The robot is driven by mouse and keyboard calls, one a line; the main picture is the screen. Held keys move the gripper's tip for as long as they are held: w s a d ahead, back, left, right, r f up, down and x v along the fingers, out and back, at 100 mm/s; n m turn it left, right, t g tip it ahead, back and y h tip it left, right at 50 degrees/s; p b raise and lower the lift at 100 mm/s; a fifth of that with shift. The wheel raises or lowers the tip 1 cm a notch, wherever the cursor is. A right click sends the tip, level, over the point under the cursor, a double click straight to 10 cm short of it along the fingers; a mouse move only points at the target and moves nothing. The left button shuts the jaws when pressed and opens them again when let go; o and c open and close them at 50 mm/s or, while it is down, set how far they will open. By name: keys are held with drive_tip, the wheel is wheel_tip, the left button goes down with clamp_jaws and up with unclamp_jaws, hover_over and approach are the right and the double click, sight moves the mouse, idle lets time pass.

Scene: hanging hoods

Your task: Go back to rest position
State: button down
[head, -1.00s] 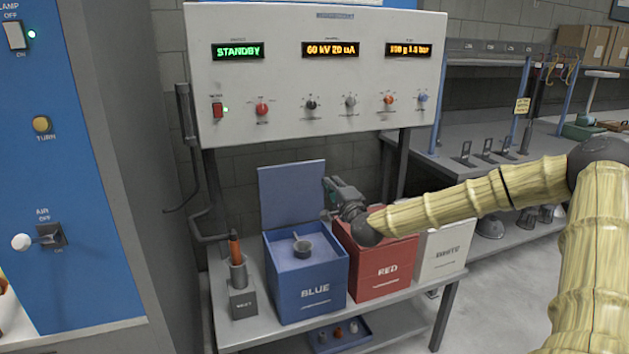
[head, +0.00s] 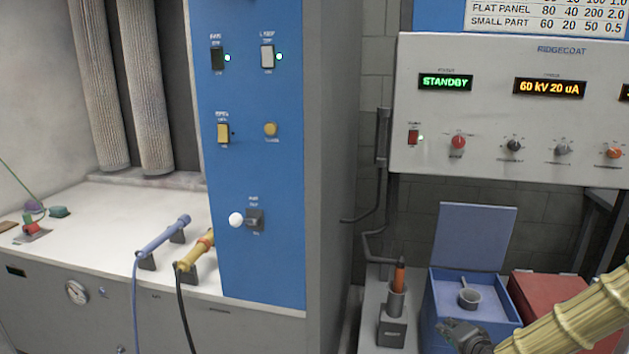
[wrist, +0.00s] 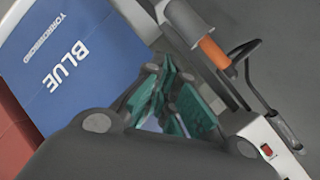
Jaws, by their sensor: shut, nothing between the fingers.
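My gripper (head: 452,332) is at the bottom of the head view, in front of the blue bin (head: 431,300). The yellowish sleeve of my arm (head: 565,320) comes in from the lower right. In the wrist view the green-padded fingers of my gripper (wrist: 168,85) are together with nothing held. The blue bin's lettered front (wrist: 75,65) is to their left in that view. The blue bin's lid stands open and a small grey cup with a handle (head: 469,297) is inside.
A red bin (head: 550,292) with a closed top stands right of the blue one. An orange-handled tool (head: 399,277) stands upright in a grey holder (head: 392,332) to the left. Above is a control panel (head: 480,75). A blue switch panel (head: 255,170) and a white booth counter (head: 90,235) are further left.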

drive_tip(key=s+a+f+n+g, duration=0.3)
drive_tip(key=s+a+f, duration=0.1)
drive_tip(key=s+f, duration=0.4)
drive_tip(key=s+a+f+n+g, duration=0.2)
drive_tip(key=s+a+f+g, duration=0.3)
drive_tip(key=s, duration=0.6)
drive_tip(key=s+a+f+n+g, duration=0.1)
drive_tip(key=s+a+f+n, duration=0.2)
drive_tip(key=s+f, duration=0.55)
drive_tip(key=s+f+n+g, duration=0.1)
drive_tip(key=s+g, duration=0.1)
drive_tip(key=s, duration=0.6)
drive_tip(key=s+a+f+n+g+p, duration=0.1)
drive_tip(key=s+n, duration=0.1)
drive_tip(key=s, duration=0.6)
drive_tip(key=shift+f+g+h, duration=0.25)
drive_tip(key=shift+g+h, duration=0.15)
